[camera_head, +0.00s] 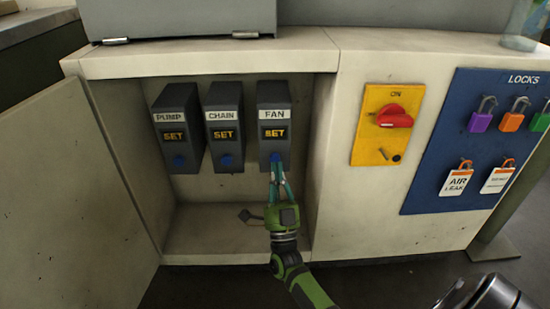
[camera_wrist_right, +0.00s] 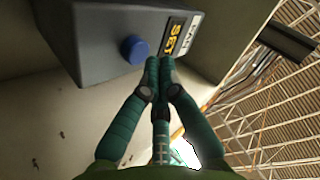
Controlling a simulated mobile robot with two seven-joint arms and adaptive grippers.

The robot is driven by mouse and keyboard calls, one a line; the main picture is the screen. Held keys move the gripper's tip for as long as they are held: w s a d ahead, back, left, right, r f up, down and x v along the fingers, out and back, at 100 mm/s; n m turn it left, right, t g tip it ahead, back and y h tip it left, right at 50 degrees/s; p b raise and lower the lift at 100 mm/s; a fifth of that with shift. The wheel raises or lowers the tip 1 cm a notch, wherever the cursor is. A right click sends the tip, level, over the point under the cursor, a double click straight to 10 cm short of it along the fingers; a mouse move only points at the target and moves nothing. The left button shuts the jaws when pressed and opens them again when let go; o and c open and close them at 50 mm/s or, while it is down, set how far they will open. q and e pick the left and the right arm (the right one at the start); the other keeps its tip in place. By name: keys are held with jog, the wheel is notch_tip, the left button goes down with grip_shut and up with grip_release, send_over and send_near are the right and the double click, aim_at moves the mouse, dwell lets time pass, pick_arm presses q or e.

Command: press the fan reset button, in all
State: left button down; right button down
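The grey FAN box (camera_head: 274,110) has a SET display and a blue button (camera_head: 275,157) low on its front. In the right wrist view the blue button (camera_wrist_right: 134,49) stands out from the box face and its front is uncovered. My right gripper (camera_head: 274,168) is just below the button in the head view, its teal fingers partly overlapping that area. In the right wrist view the fingertips (camera_wrist_right: 158,64) are together, with nothing between them, beside the button near the display. I cannot tell whether they touch the box. My left gripper is not in view.
The PUMP box (camera_head: 176,105) and CHAIN box (camera_head: 223,105), each with a blue button, hang left in the same open cabinet (camera_head: 200,65). A red switch (camera_head: 394,116) on a yellow plate and a blue LOCKS board (camera_head: 455,130) are to the right.

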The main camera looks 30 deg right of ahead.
jog(key=shift+s, duration=0.15)
jog(key=s+a, duration=0.1)
jog(key=s+a+p, duration=0.1)
jog(key=s, duration=0.1)
jog(key=s+p, duration=0.1)
jog(key=shift+s+a, duration=0.15)
jog(key=shift+a, duration=0.25)
jog(key=shift+r, duration=0.1)
dwell(0.8)
